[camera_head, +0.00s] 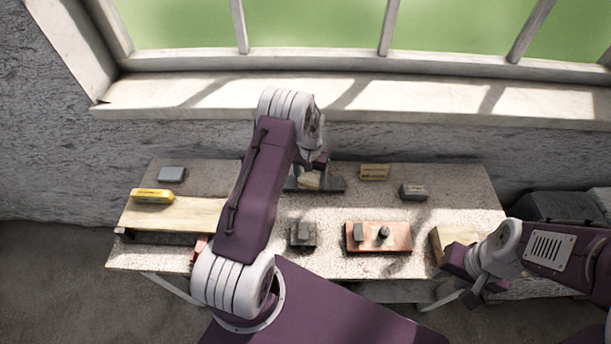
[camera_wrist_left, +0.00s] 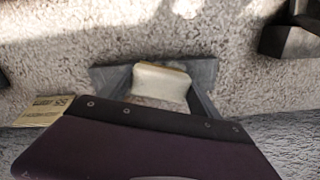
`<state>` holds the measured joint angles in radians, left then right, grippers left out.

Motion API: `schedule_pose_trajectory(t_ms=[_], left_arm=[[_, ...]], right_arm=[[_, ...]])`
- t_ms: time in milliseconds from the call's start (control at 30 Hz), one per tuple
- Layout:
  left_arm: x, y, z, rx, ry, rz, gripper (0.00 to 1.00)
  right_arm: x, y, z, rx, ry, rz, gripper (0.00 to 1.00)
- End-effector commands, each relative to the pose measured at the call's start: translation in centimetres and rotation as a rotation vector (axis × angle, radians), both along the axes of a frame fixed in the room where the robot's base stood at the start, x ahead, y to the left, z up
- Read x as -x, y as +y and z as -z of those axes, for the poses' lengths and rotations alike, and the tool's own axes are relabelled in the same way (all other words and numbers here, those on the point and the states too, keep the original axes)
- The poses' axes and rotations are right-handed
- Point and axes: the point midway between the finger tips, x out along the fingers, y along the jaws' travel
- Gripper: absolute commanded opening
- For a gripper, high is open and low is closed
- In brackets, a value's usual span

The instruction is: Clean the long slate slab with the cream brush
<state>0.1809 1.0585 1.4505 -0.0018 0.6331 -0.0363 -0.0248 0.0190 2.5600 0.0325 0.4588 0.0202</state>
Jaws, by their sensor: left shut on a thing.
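My left gripper (camera_head: 311,180) is shut on the cream brush (camera_head: 309,182), at the back middle of the table. The brush also shows pale and blocky between the fingers in the left wrist view (camera_wrist_left: 160,83). The long slate slab (camera_head: 331,184) is dark and lies under or just behind the brush; its ends show on both sides of it in the wrist view (camera_wrist_left: 205,71). I cannot tell whether the brush touches the slab. My left arm hides part of the table. My right gripper (camera_head: 458,286) is open at the right front, beside a wooden block (camera_head: 450,239).
On the speckled table (camera_head: 330,208) are a labelled tan block (camera_head: 374,172), a dark block (camera_head: 413,191), a reddish slab (camera_head: 378,245) bearing small dark pieces, and a dark grey object (camera_head: 302,236). A yellow object (camera_head: 152,196) sits on a wooden board (camera_head: 172,215) at left. The windowed wall closes the back.

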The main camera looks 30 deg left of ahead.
Motion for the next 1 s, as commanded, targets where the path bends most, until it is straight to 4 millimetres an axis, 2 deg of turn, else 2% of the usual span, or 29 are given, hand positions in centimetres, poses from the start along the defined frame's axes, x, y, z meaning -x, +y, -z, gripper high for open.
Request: schedule_pose_trajectory(t_ms=[233,500,833,1000], left_arm=[[-0.1,-0.5,0.0,0.000,0.000,-0.001,0.40],[-0.3,-2.3,0.1,0.000,0.000,-0.001,0.40],[-0.3,-2.1,0.1,0.000,0.000,-0.002,0.40],[-0.1,-1.0,0.0,0.000,0.000,-0.003,0.40]], right_arm=[[0.0,0.0,0.0,0.000,0.000,0.000,0.36],[0.0,0.0,0.0,0.000,0.000,0.000,0.36],[0.0,0.0,0.1,0.000,0.000,0.000,0.36],[0.0,0.0,0.0,0.000,0.000,0.000,0.36]])
